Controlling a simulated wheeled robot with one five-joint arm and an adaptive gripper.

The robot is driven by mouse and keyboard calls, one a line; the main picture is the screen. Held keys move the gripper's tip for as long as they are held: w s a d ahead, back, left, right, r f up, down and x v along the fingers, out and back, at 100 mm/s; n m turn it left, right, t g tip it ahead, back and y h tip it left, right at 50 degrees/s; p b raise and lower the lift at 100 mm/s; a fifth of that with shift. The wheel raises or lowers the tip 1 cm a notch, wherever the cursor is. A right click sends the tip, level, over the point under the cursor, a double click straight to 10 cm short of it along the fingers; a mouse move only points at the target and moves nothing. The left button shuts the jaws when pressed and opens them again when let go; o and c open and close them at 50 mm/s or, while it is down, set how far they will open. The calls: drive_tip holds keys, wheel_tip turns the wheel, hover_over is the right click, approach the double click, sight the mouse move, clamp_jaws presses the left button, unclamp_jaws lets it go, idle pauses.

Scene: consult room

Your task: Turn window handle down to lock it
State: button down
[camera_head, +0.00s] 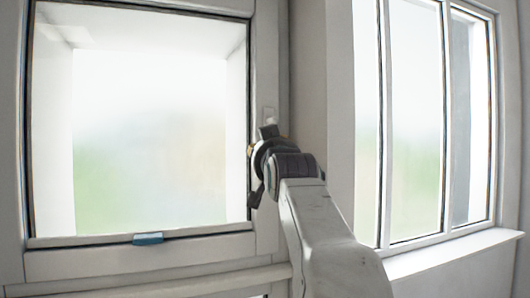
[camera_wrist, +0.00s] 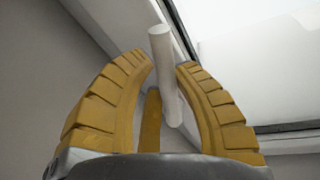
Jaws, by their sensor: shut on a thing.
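The window handle (camera_wrist: 165,75) is a white rounded bar in the wrist view, standing between the yellow ribbed fingers of my gripper (camera_wrist: 163,62). The fingers are closed in around it from both sides, with a third yellow finger part behind. In the head view my gripper (camera_head: 262,152) is at the right stile of the left window (camera_head: 150,120), about mid-height. A small pale piece (camera_head: 269,115) shows on the stile just above it. My gripper and wrist hide most of the handle there, so its exact angle is hard to tell.
A blue piece (camera_head: 148,238) sits on the left window's bottom rail. A second window (camera_head: 415,120) with a white sill (camera_head: 450,252) stands on the right wall. The wall corner (camera_head: 310,90) lies close to the right of my gripper.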

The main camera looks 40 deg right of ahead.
drive_tip(key=shift+w+a, duration=0.1)
drive_tip(key=shift+a, duration=0.05)
drive_tip(key=c, duration=1.4)
unclamp_jaws()
drive_tip(key=shift+c, duration=0.2)
drive_tip(key=o, duration=0.3)
drive_tip(key=shift+w+a, duration=0.25)
drive_tip(key=shift+a, duration=0.35)
drive_tip(key=shift+o, duration=0.8)
drive_tip(key=shift+d, duration=0.1)
drive_tip(key=shift+s+d, duration=0.1)
drive_tip(key=shift+d, duration=0.1)
